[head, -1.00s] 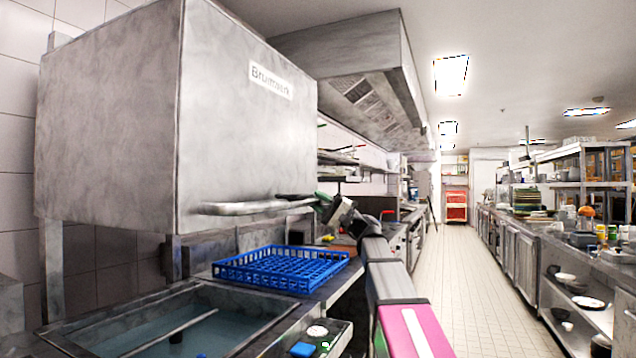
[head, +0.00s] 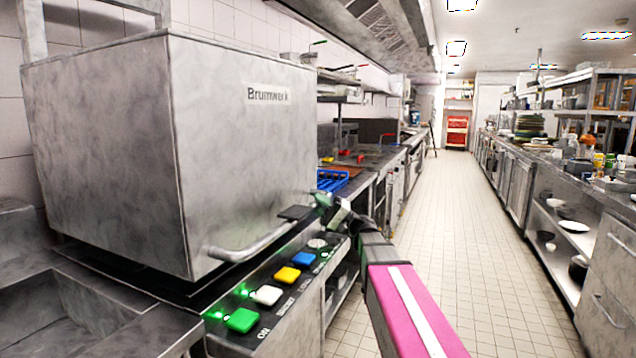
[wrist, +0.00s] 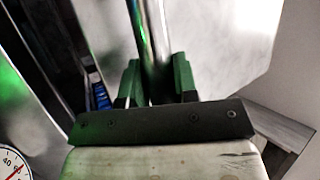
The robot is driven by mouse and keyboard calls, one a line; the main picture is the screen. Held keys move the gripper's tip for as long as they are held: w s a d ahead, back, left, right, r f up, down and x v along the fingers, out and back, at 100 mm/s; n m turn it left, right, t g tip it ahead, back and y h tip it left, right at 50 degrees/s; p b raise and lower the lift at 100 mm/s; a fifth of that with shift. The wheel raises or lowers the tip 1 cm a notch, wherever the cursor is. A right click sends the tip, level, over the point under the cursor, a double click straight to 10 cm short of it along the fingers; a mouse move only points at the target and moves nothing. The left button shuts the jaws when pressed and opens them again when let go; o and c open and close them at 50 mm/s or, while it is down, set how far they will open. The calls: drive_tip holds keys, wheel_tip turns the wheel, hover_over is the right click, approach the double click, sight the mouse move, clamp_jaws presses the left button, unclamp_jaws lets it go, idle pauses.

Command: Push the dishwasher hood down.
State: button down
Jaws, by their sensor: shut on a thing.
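The dishwasher hood (head: 110,150) is a large grey metal box marked "Brumwerk". In the head view it stands low, with its lower edge down by the dark machine bed, and the basin is hidden. Its tubular handle (head: 250,246) runs along the lower front edge. My gripper (head: 318,202) is at the far end of this handle. In the wrist view the green fingers of my gripper (wrist: 155,82) are closed around the handle bar (wrist: 150,30). The exact contact of the hood's rim with the bed cannot be told.
A control panel with lit green (head: 241,320), white, yellow and blue buttons lies just below the handle. A blue rack (head: 333,180) shows partly behind the hood. A gauge (wrist: 12,165) shows in the wrist view. The tiled aisle (head: 440,210) at right is clear.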

wheel_tip(320, 180, down, 7)
drive_tip(key=shift+r, duration=0.1)
idle(0.5)
drive_tip(key=c, duration=0.9)
unclamp_jaws()
drive_tip(key=shift+c, duration=0.2)
drive_tip(key=shift+o, duration=0.2)
drive_tip(key=shift+d, duration=0.1)
drive_tip(key=shift+d, duration=0.2)
drive_tip(key=v, duration=1)
drive_tip(key=shift+f, duration=0.2)
